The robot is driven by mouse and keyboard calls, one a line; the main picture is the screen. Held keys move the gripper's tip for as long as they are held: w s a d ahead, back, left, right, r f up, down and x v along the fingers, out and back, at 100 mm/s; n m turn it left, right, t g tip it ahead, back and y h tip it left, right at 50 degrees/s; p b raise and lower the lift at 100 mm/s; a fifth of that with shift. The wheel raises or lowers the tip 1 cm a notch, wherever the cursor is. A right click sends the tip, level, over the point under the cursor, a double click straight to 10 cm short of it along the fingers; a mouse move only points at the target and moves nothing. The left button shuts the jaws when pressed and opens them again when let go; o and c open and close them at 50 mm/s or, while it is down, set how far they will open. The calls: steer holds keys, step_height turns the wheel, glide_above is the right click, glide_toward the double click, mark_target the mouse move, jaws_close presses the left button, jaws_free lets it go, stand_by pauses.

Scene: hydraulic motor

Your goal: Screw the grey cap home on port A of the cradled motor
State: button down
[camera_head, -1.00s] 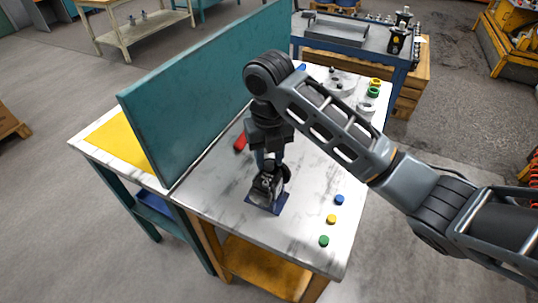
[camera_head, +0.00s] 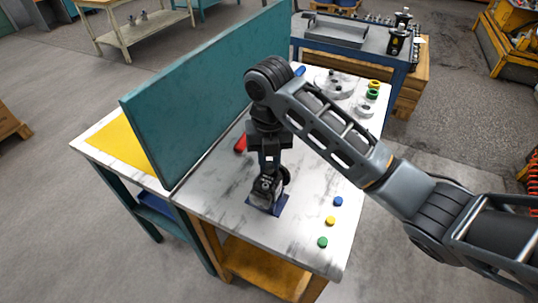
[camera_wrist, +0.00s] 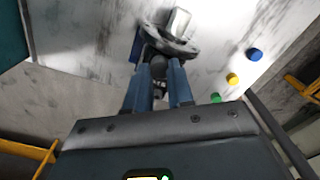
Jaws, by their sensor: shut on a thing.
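The black motor (camera_head: 266,190) sits in its blue cradle (camera_head: 281,204) on the marbled bench top. In the wrist view the motor's flange (camera_wrist: 170,42) and a pale block-like part show just beyond the fingertips. My gripper (camera_head: 268,170) points down directly above the motor. In the wrist view its two blue fingers (camera_wrist: 160,85) stand a small gap apart, with a small grey piece, taken as the grey cap (camera_wrist: 159,91), between them. The cap is mostly hidden, and port A is hidden too. I cannot tell how far the cap sits on the port.
Blue (camera_head: 338,201), yellow (camera_head: 330,221) and green (camera_head: 322,242) caps lie right of the motor. A teal panel (camera_head: 205,95) stands behind it to the left. A red-handled tool (camera_head: 240,144) lies near the panel. Round grey parts (camera_head: 364,109) and coloured rings are at the far end.

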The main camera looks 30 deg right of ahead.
steer(key=m+p, duration=0.1)
steer(key=m, duration=0.1)
steer(key=shift+m, duration=0.7)
steer(key=m, duration=0.5)
steer(key=shift+f, duration=0.1)
steer(key=c, duration=1.2)
jaws_free()
